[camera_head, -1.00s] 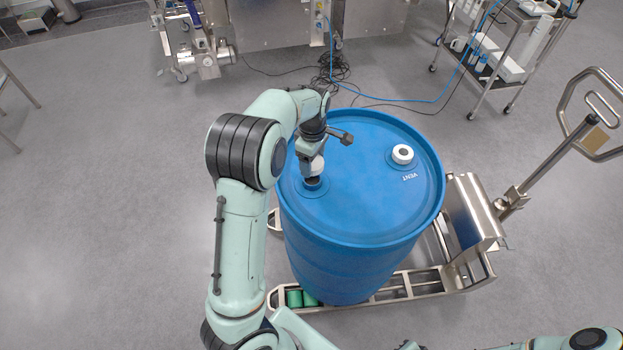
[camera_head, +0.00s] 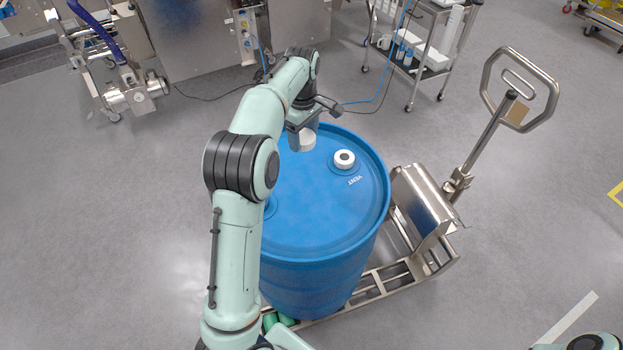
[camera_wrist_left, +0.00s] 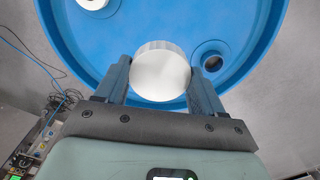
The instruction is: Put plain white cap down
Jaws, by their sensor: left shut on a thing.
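The plain white cap (camera_head: 302,142) is held in my left gripper (camera_head: 303,132) above the far part of the blue drum's lid (camera_head: 315,215). In the left wrist view the cap (camera_wrist_left: 160,76) sits between the two fingers of the left gripper (camera_wrist_left: 161,84), which are shut on its sides. The drum's open round hole (camera_wrist_left: 212,62) shows beside the cap in that view, uncovered. In the head view my left arm hides most of that hole. The cap appears apart from the lid. My right gripper is not in view.
A second white cap with a dark centre (camera_head: 344,159) sits in the lid beside the word VENT. The drum stands on a steel lifting trolley (camera_head: 425,205) with a tall handle (camera_head: 515,85). A steel cart (camera_head: 425,50) and a machine (camera_head: 205,40) stand behind. Floor is clear at left.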

